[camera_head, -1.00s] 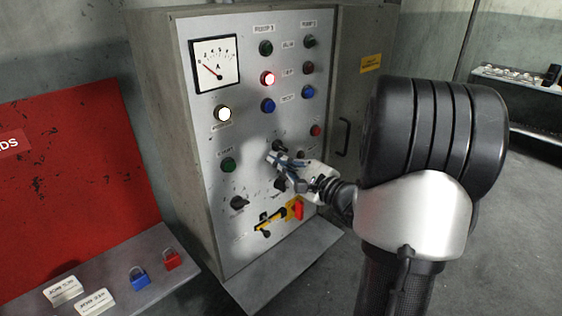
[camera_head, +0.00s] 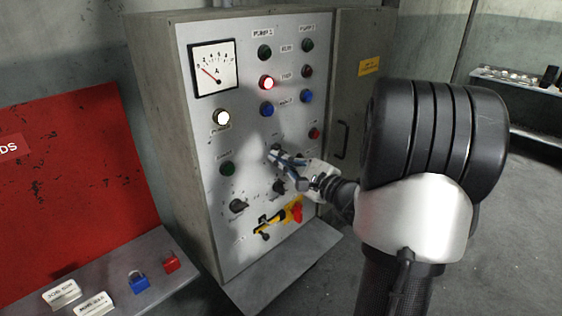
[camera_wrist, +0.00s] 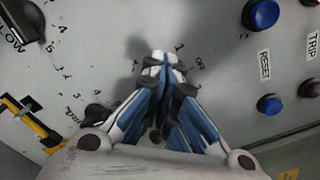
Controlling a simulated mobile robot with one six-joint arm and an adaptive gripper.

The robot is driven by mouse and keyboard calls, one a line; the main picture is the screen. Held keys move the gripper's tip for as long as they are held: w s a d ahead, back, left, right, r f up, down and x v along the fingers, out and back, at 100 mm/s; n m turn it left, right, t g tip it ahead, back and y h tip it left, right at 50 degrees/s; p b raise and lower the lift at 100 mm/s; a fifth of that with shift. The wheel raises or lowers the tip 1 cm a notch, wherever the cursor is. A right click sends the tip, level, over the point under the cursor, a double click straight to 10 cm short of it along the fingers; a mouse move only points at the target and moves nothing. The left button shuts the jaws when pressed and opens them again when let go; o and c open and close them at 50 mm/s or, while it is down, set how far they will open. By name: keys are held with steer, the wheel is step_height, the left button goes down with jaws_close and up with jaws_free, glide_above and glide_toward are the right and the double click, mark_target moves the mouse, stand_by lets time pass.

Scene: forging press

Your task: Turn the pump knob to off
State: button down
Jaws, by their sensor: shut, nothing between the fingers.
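The control panel (camera_head: 200,172) stands on the front of a grey cabinet. A small dark knob (camera_head: 277,147) sits right at my fingertips, mostly covered by them; its pointer direction cannot be told. In the wrist view, the printed "1" and "OFF" marks (camera_wrist: 200,57) lie just right of the fingertips. My gripper (camera_head: 273,155) is shut and empty, with its tips at the panel face; it also shows in the wrist view (camera_wrist: 165,65). Whether the tips touch the knob cannot be told.
Another dark knob (camera_head: 279,187) lies below my gripper, and a flow knob (camera_head: 238,205) lower left. A yellow and red switch handle (camera_head: 290,213) is near the bottom. Blue buttons (camera_head: 267,109) and a lit red lamp (camera_head: 267,82) are above. A ledge (camera_head: 285,270) juts out below.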

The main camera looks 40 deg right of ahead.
steer(key=shift+d+r+b, duration=0.4)
steer(key=shift+r+b, duration=0.15)
steer(key=shift+r, duration=0.15)
stand_by(1.6)
steer(key=shift+d+r+b, duration=0.45)
steer(key=shift+b, duration=0.5)
stand_by(2.2)
steer(key=shift+f, duration=0.1)
steer(key=shift+a+f+b, duration=0.4)
steer(key=shift+f+b, duration=0.3)
steer(key=shift+b, duration=0.25)
steer(key=shift+s+a+f+b, duration=0.2)
steer(key=shift+s+f+b, duration=0.1)
steer(key=shift+b, duration=0.1)
steer(key=shift+a+f, duration=0.35)
steer(key=shift+a, duration=0.05)
steer(key=s+b, duration=0.1)
steer(key=s, duration=0.7)
steer(key=shift+d, duration=0.25)
steer(key=shift+w, duration=0.1)
